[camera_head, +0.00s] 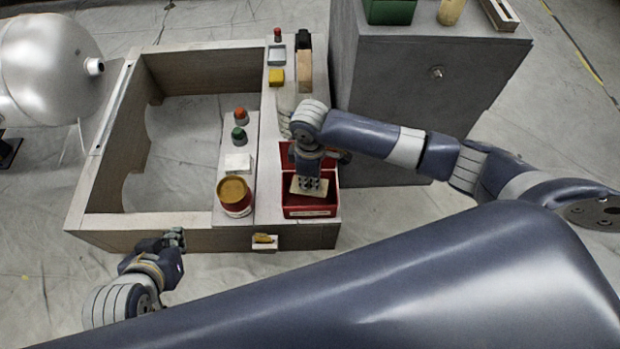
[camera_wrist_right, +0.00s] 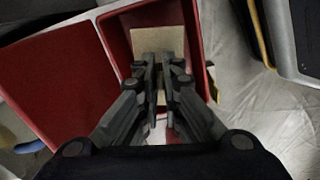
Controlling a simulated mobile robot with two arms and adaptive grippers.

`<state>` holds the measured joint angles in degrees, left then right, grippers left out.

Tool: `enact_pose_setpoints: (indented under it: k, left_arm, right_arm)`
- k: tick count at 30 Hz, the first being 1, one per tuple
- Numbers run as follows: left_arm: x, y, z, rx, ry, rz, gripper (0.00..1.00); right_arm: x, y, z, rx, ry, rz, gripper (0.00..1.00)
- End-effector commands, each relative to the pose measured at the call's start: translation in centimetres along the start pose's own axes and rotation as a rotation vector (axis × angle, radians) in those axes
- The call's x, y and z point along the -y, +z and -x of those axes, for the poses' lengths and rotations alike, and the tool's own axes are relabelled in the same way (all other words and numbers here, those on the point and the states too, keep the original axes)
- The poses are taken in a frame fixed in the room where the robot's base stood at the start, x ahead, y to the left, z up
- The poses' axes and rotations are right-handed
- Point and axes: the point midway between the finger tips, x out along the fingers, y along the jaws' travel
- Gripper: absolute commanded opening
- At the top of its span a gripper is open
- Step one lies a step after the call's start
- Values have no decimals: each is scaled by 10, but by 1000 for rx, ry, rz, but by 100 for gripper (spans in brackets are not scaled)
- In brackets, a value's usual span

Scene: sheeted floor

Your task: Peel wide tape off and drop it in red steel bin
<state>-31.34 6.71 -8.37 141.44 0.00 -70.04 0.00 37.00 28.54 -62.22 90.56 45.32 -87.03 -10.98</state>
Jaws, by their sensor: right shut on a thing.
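The red steel bin (camera_head: 312,212) stands at the right front corner of the wooden frame, with its red inner walls showing. In the right wrist view its red wall (camera_wrist_right: 117,45) surrounds the fingers. My right gripper (camera_head: 309,184) points down into the bin's opening. It is shut on a flat tan piece, apparently the wide tape (camera_head: 298,188), which also shows beyond the fingers (camera_wrist_right: 158,70) in the right wrist view (camera_wrist_right: 152,40). The tape's lower side is hidden. My left gripper (camera_head: 174,239) is outside the frame's front wall, small and dark; its jaws are unclear.
A red and tan can (camera_head: 235,197), a white block (camera_head: 237,163), and green (camera_head: 238,133) and red knobs stand on the ledge left of the bin. A grey cabinet (camera_head: 400,110) rises close on the right. A small tan item (camera_head: 264,239) sits on the front bracket.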

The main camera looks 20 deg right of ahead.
Motion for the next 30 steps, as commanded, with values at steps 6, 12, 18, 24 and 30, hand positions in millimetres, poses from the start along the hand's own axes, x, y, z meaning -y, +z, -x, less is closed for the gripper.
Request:
enact_pose_setpoints:
  k: [6, 12, 18, 24, 30]
  left_arm:
    - [-1, -7, -2, -33, 2, -1, 0]
    - [-1, -7, -2, -35, 2, -1, 0]
    - [-1, -7, -2, -35, 2, -1, 0]
    - [-1, -7, -2, -34, 2, -1, 0]
    - [-1, -7, -2, -34, 2, -1, 0]
  right_arm:
    - [0, 0, -2, 0, 0, 0, 0]
    - [0, 0, -2, 0, 0, 0, 0]
    - [0, 0, -2, 0, 0, 0, 29]
    - [0, 0, -2, 0, 0, 0, 29]
    - [-1, -1, 7, -3, 1, 0, 29]
